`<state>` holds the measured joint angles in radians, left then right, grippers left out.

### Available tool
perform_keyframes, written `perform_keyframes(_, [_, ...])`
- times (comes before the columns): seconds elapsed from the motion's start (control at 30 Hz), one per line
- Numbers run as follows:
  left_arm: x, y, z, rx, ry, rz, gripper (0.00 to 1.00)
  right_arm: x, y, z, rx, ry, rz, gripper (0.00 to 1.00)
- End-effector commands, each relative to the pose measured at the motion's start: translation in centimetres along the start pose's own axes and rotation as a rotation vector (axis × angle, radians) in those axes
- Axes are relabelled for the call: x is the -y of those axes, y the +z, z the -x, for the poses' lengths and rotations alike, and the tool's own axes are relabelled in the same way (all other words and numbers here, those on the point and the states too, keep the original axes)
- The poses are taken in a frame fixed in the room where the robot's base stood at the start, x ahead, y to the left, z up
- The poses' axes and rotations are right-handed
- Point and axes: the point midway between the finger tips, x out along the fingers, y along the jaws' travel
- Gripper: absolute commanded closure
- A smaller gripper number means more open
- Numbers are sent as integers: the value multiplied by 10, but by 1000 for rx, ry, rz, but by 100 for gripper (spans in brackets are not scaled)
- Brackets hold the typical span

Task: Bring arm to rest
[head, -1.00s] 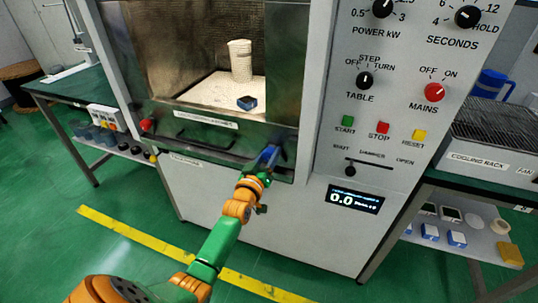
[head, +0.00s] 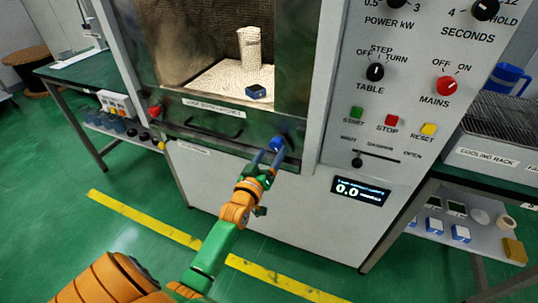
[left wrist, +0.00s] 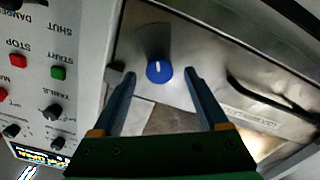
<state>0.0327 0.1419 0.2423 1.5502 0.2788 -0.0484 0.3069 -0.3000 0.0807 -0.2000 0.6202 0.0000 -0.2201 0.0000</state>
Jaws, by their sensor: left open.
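My left arm comes in from the lower left in the head view, orange and green, with its left gripper (head: 267,160) in front of the microwave door's lower right corner. In the left wrist view the left gripper (left wrist: 158,90) is open, with its two blue-grey fingers apart. A round blue knob (head: 277,143) on the door's lower frame lies just beyond the fingertips. In the left wrist view the blue knob (left wrist: 159,71) shows between the fingers, with a gap on both sides. My right gripper is in no view.
The microwave's control panel (head: 390,100) rises right of the gripper. Behind the door window stand a pale cylinder (head: 249,48) and a small dark blue block (head: 256,91). Workbenches stand at left (head: 70,62) and right (head: 480,172). Open green floor with a yellow stripe (head: 150,221) lies in front.

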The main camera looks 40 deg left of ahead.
Motion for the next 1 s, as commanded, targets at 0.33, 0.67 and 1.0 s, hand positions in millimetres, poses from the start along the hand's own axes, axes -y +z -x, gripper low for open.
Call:
perform_keyframes(0.33, [0, 0, 26, 0, -1, -1, 23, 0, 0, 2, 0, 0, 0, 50])
perform_keyframes(0.67, [2, 8, 27, 23, -6, -8, 23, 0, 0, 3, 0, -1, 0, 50])
perform_keyframes(1.0, [68, 261, 178, 817, -88, -353, 23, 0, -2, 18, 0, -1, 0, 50])
